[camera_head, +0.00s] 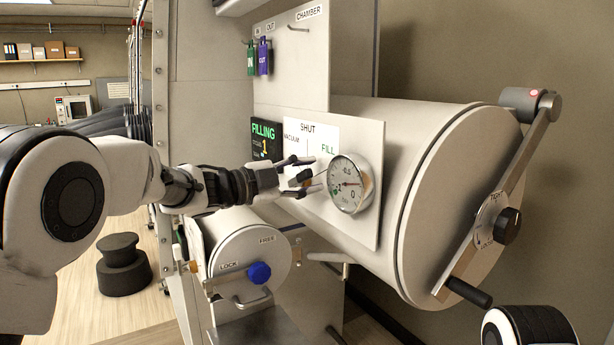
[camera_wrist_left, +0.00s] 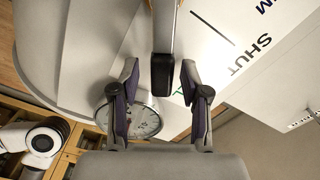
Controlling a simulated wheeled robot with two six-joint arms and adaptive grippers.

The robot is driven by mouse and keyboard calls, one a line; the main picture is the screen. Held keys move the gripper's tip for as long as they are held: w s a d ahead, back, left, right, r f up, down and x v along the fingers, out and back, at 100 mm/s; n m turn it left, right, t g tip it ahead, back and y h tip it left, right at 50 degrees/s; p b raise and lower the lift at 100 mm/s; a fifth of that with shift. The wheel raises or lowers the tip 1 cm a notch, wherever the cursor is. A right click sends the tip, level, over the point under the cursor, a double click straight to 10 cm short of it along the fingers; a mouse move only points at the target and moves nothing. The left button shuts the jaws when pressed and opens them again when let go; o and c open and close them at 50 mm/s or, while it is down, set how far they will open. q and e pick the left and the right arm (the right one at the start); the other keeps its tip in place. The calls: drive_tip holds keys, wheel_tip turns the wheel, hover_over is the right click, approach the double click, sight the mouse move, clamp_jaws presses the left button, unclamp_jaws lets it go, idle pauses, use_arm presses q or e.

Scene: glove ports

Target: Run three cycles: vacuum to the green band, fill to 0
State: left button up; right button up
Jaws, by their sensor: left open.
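The white valve panel (camera_head: 372,135) has the marks SHUT at the top, VACUUM at left and FILL at right. The round gauge (camera_head: 350,184) sits on it; its needle points rightward, between the -0.5 and 0 marks, though the exact reading is too small to tell. The black display (camera_head: 264,140) reads FILLING in green and 1 in yellow. My left gripper (camera_head: 303,175) is open in front of the panel, left of the gauge. In the left wrist view, a grey lever with a black end (camera_wrist_left: 162,76) lies between its open fingers; contact is not visible. My right gripper is out of view.
The large chamber's door (camera_head: 460,190) has a crank handle (camera_head: 518,160) at right. Below is a smaller port (camera_head: 250,250) with a blue knob (camera_head: 259,272). Green and purple tags (camera_head: 264,57) hang above.

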use_arm(q)
drive_tip(key=v, duration=1.1)
drive_tip(key=shift+s+a, duration=0.2)
idle(2.5)
